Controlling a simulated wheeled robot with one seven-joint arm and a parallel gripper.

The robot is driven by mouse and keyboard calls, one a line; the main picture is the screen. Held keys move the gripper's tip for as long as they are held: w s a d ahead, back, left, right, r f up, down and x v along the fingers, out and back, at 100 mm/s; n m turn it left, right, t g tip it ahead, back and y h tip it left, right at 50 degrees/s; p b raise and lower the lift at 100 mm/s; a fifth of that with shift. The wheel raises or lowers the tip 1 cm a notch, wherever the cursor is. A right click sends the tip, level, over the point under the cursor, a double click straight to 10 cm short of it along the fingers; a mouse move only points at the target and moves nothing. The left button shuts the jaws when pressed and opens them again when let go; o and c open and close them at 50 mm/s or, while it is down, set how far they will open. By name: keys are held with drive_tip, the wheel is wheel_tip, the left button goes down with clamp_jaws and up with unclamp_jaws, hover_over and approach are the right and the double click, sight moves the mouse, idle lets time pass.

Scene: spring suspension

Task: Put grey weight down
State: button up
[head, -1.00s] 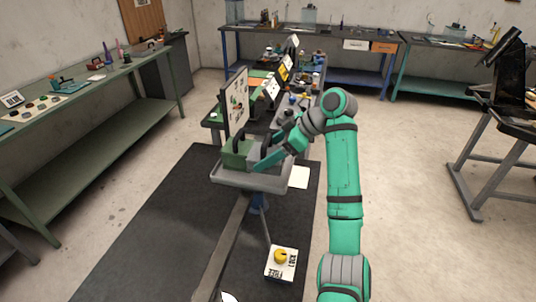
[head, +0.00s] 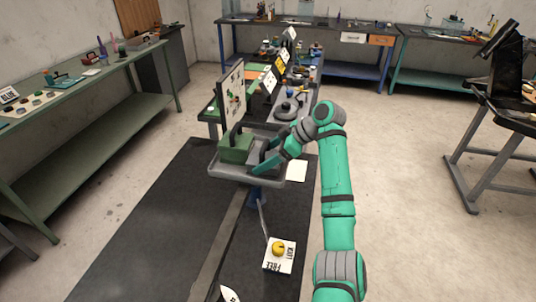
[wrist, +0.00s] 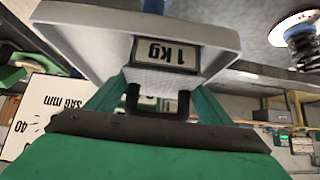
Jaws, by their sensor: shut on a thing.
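The grey weight (head: 256,158) is at the right end of the grey tray (head: 222,172), beside the green box-shaped weight (head: 235,149) with a dark handle. My gripper (head: 262,166) is at the grey weight and partly hides it. In the wrist view, my gripper (wrist: 158,100) has its teal fingers either side of a dark handle, shut on it. An upside-down "1 kg" label (wrist: 165,55) shows beyond the handle. The tray's pale surface (wrist: 85,25) fills the area around it. I cannot tell whether the weight's base touches the tray.
A white board (head: 231,92) with pictures stands just behind the tray. A dark round weight (head: 288,110) is on the bench behind.

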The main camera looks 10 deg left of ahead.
drive_tip(key=shift+d+r, duration=0.1)
drive_tip(key=shift+d, duration=0.1)
drive_tip(key=o, duration=1.9)
drive_tip(key=shift+w+d+f, duration=0.15)
drive_tip(key=shift+f, duration=0.05)
drive_tip(key=shift+o, duration=0.2)
drive_tip(key=v, duration=1.2)
drive_tip(key=shift+r, duration=0.15)
